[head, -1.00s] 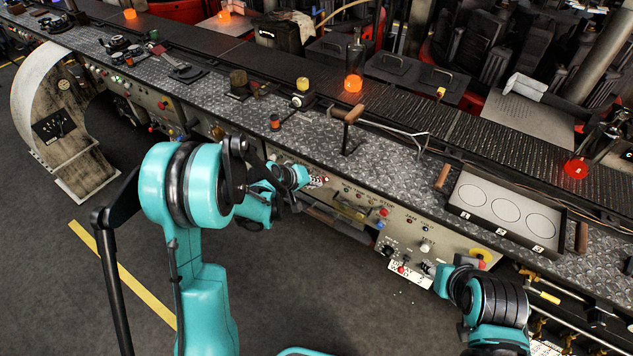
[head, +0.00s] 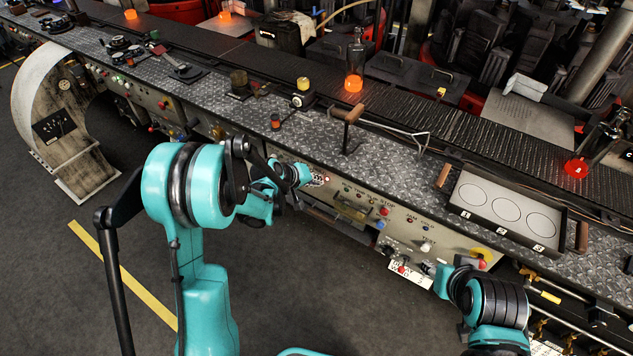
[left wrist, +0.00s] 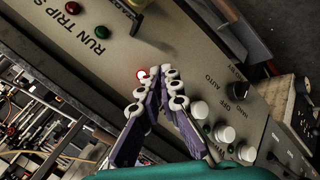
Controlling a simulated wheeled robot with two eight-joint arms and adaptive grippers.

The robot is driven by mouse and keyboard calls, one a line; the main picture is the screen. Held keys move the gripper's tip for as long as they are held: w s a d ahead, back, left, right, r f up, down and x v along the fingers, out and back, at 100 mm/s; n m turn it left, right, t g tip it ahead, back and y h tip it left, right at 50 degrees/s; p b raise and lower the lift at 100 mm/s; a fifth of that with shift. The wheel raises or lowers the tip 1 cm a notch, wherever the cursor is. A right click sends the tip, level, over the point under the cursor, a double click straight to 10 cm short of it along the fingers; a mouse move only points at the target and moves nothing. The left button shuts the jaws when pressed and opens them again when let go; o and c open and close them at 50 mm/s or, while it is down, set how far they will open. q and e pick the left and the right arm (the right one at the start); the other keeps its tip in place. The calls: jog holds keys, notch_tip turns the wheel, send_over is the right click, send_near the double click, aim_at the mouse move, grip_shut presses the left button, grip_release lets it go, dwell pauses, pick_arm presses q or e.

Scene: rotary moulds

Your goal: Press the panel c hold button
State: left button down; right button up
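My left gripper (head: 317,180) is at the front face of the grey control panel (head: 350,205), below the metal-plate bench top. In the left wrist view the left gripper's fingertips (left wrist: 160,76) come together with nothing between them. A small glowing red button with a pale rim (left wrist: 142,74) is right beside the fingertips; I cannot tell whether they touch. I cannot read a "hold" label or a panel letter. My right arm's end (head: 445,275) is low at the right, by the panel's lower part; its fingers are not clear.
The wrist view shows a HAND-OFF-AUTO selector (left wrist: 237,91), several white knobs (left wrist: 224,133), a red lamp (left wrist: 71,13) and a green lamp (left wrist: 102,33). A tray with numbered circles (head: 490,213) and a wooden-handled lever (head: 348,115) are on the bench. Grey floor is open in front.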

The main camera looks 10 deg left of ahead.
pick_arm(q)
jog(key=shift+w+a, duration=0.1)
jog(key=shift+w, duration=0.05)
jog(key=shift+s+a+f+b, duration=0.15)
jog(key=shift+s+a, duration=0.2)
jog(key=shift+s, duration=0.6)
jog(key=shift+s+a+b, duration=0.15)
jog(key=shift+s+a, duration=0.15)
jog(key=shift+s, duration=0.6)
jog(key=shift+s+a+f+b, duration=0.15)
jog(key=shift+s+a, duration=0.2)
jog(key=shift+s, duration=0.6)
jog(key=shift+r, duration=0.1)
jog(key=s+r+m+y, duration=0.2)
jog(key=s+r, duration=0.4)
jog(key=s, duration=0.6)
jog(key=s+r+m+y, duration=0.2)
jog(key=s+r+m, duration=0.2)
jog(key=s+r, duration=0.3)
jog(key=s, duration=0.4)
jog(key=shift+s+y, duration=0.35)
jog(key=shift+y, duration=0.05)
